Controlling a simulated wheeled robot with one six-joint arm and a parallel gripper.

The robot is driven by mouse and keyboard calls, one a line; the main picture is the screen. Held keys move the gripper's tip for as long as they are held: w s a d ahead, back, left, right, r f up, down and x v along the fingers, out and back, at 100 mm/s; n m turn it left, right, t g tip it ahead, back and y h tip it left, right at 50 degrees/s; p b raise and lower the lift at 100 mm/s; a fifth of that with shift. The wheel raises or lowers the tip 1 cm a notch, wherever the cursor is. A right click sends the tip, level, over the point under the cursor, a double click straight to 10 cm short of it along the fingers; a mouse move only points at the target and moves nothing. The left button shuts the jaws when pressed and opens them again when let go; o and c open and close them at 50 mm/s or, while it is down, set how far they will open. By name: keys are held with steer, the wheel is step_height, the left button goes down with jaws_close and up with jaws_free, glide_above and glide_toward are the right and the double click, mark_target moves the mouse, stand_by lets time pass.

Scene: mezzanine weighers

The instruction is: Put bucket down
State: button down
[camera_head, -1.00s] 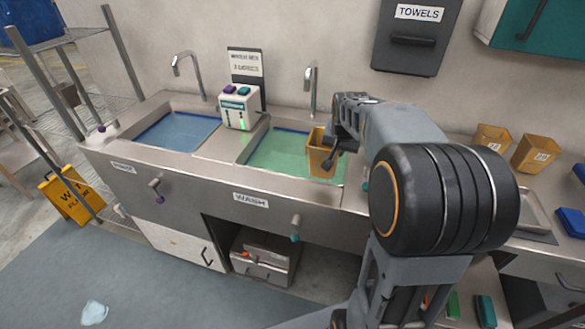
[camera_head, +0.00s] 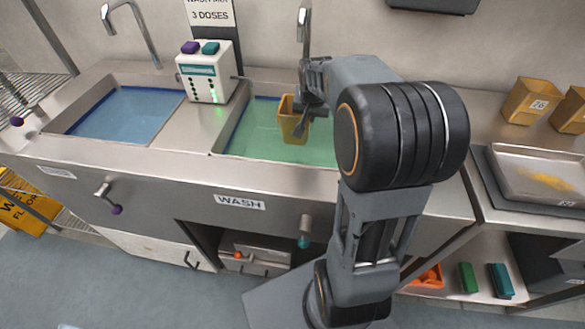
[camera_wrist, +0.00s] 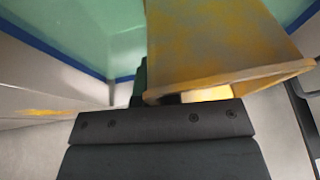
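A small ochre bucket (camera_head: 293,122) hangs from my gripper (camera_head: 303,112) over the green liquid of the basin marked WASH (camera_head: 190,163). In the wrist view the bucket (camera_wrist: 215,45) fills the upper middle, with yellow-brown smears on its wall. My gripper (camera_wrist: 160,100) is shut on the bucket at its rim; most of the fingers are hidden. The bucket appears roughly upright. I cannot tell whether its bottom touches the liquid.
A white dispenser (camera_head: 207,72) with lit green lights stands between the green basin and a blue-filled basin (camera_head: 125,112). Taps rise behind both. To the right, a metal tray (camera_head: 545,165) with a yellow smear and two more ochre buckets (camera_head: 530,100) stand on the counter.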

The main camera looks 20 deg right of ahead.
step_height(320, 180, down, 3)
steer(key=shift+w+r+b, duration=0.1)
steer(key=shift+w+b, duration=0.05)
steer(key=shift+b, duration=0.5)
step_height(320, 180, down, 10)
steer(key=shift+f+b, duration=0.25)
steer(key=shift+b, duration=0.75)
steer(key=shift+f, duration=0.15)
steer(key=c, duration=1.3)
jaws_free()
steer(key=shift+p+v, duration=0.6)
steer(key=shift+v, duration=3.3)
